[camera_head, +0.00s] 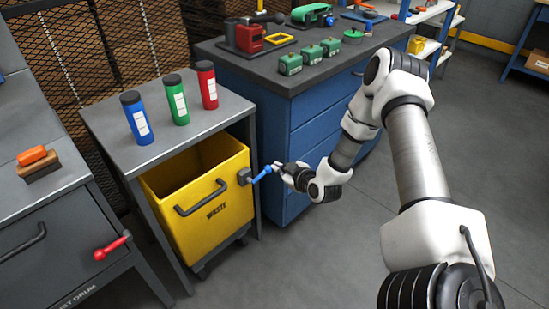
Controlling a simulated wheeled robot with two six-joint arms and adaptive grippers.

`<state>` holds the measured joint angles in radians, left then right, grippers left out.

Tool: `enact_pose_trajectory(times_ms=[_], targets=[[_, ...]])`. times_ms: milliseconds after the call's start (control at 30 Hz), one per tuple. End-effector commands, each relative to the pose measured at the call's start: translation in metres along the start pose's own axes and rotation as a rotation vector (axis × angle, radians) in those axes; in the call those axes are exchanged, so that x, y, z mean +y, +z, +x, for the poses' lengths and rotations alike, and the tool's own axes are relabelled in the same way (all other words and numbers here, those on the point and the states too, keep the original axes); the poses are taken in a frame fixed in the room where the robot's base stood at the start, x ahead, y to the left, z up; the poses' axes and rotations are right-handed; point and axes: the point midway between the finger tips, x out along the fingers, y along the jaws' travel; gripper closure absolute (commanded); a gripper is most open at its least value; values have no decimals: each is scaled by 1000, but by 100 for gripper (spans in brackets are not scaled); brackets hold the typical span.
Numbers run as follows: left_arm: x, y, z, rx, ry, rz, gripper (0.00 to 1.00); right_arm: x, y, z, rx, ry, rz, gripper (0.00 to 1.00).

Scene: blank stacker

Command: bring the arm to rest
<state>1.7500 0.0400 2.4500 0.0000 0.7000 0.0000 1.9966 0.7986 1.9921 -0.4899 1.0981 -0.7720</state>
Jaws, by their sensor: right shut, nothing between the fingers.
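My right arm (408,150) reaches in from the lower right and bends down to the left. My right gripper (279,168) is shut and empty. It is at the free end of a blue lever (262,173), whose dark mount (244,176) sits by the right front leg of the small grey bench (158,150). I cannot tell whether the fingertips touch the lever. My left gripper is not in view.
A yellow waste bin (216,220) stands under the bench; blue (136,118), green (177,100) and red (207,86) bottles stand on top. Blue cabinet (312,122) stands behind the gripper. A red lever (111,246) sticks out at left. Floor (330,250) is clear in front.

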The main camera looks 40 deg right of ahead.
Motion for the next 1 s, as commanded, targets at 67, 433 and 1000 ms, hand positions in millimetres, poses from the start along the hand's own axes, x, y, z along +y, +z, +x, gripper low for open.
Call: enact_pose_trajectory(times_ms=[67, 433, 1000], targets=[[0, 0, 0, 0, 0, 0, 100, 0, 0, 0, 0, 0, 0, 100], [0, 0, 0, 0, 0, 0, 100, 0, 0, 1, 0, 0, 0, 100], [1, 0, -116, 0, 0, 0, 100, -231, 21, -220, -772, -518, -8, 100]])
